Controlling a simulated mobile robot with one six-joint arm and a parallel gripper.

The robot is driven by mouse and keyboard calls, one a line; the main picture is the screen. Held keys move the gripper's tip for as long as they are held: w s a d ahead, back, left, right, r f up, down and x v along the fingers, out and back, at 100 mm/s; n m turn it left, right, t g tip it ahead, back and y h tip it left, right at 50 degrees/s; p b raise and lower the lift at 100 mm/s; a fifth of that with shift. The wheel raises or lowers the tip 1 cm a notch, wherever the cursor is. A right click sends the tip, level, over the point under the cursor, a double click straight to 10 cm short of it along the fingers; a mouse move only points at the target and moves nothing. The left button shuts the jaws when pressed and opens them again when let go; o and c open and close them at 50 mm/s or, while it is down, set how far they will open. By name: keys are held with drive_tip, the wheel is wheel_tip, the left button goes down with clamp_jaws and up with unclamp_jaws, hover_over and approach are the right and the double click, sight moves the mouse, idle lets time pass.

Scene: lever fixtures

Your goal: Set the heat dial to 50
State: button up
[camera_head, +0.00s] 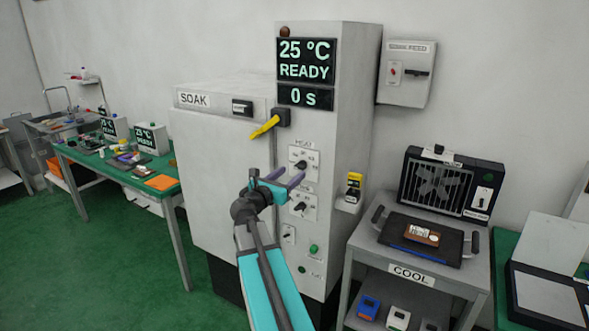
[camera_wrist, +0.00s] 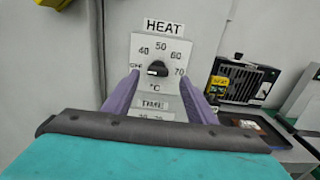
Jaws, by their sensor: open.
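The heat dial (camera_head: 301,164) is a black knob on a white plate on the front of the SOAK cabinet (camera_head: 215,190). In the wrist view the dial (camera_wrist: 157,70) sits under the HEAT label, with 40, 50, 60 and 70 around it and an OFF mark at the left. Its white pointer appears to face left, towards OFF. My gripper (camera_head: 288,175) is open, its purple fingers in front of the panel, just below the dial in the head view. In the wrist view the fingers of my gripper (camera_wrist: 161,75) flank the dial plate; contact with the knob is not visible.
A second dial (camera_head: 302,207) sits below, with small buttons (camera_head: 313,249) lower. A yellow handle (camera_head: 265,127) sticks out above left. The display (camera_head: 305,60) reads 25 °C READY, 0 s. A COOL cart (camera_head: 410,273) stands to the right.

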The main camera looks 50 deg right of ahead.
sight(299, 168)
drive_tip(key=shift+p+x, duration=0.65)
drive_tip(key=shift+x, duration=2.15)
